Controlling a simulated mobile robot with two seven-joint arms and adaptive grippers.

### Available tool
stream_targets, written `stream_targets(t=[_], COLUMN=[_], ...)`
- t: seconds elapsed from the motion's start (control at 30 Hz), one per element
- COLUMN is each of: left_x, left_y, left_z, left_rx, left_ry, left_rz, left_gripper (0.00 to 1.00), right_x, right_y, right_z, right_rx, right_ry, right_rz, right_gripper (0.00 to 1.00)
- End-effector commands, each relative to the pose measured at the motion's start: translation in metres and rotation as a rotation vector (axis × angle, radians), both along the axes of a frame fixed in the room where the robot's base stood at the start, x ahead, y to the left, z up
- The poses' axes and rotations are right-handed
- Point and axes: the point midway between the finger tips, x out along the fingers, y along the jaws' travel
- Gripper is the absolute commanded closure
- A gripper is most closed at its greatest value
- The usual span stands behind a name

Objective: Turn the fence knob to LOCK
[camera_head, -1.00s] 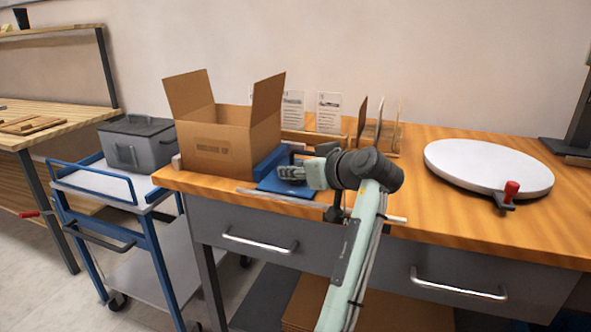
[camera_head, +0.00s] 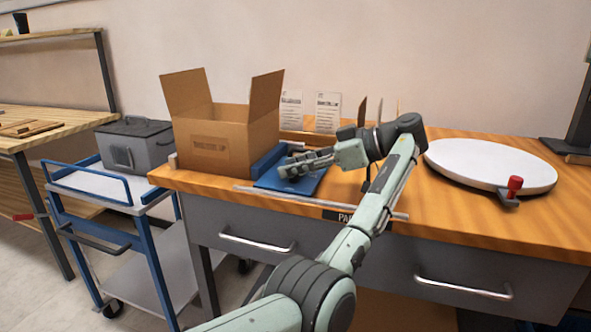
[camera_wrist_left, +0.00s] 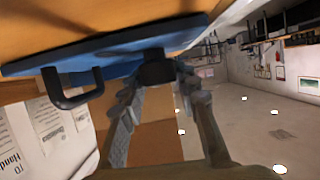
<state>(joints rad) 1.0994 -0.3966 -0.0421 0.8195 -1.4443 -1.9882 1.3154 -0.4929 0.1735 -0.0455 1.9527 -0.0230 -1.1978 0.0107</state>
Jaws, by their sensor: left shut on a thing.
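The blue fence plate (camera_head: 308,184) lies on the wooden bench just right of the open cardboard box. In the left wrist view, the blue plate (camera_wrist_left: 115,58) carries a black knob (camera_wrist_left: 157,70) and a black U-shaped handle (camera_wrist_left: 72,98). My left gripper (camera_head: 286,170) reaches over the plate from the right, near the box. Its fingers (camera_wrist_left: 158,84) are shut on the black knob, one on each side. In the head view the fingers hide the knob. I cannot read any LOCK mark or the knob's angle. My right gripper is not in view.
The cardboard box (camera_head: 212,140) stands close beside the plate. Label cards (camera_head: 327,112) stand behind it. A white round turntable (camera_head: 485,162) with a red knob (camera_head: 515,184) is at the right. A blue cart (camera_head: 98,184) stands left. A metal rail (camera_head: 285,198) runs along the bench front.

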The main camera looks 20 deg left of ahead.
Motion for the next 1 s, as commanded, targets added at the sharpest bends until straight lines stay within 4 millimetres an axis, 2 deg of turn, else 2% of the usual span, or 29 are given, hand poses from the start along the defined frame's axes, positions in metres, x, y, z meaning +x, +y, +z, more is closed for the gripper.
stream_targets(t=[0.53,0.57,0.7,1.0], left_x=[-0.0010,-0.0010,-0.0007,-0.0001], left_y=[0.0006,0.0007,0.0006,0.0004], left_z=[-0.0040,-0.0042,-0.0033,-0.0016], left_rx=[-0.006,-0.006,-0.005,-0.003], left_ry=[0.009,0.009,0.007,0.003], left_rz=[0.027,0.027,0.025,0.024], left_gripper=[0.98,0.66,0.48,0.47], right_x=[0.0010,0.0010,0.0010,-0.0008], right_y=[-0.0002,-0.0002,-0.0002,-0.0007], right_z=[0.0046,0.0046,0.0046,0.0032], right_rx=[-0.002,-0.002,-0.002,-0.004], right_ry=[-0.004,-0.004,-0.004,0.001], right_rz=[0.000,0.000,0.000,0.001], right_gripper=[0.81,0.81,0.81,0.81])
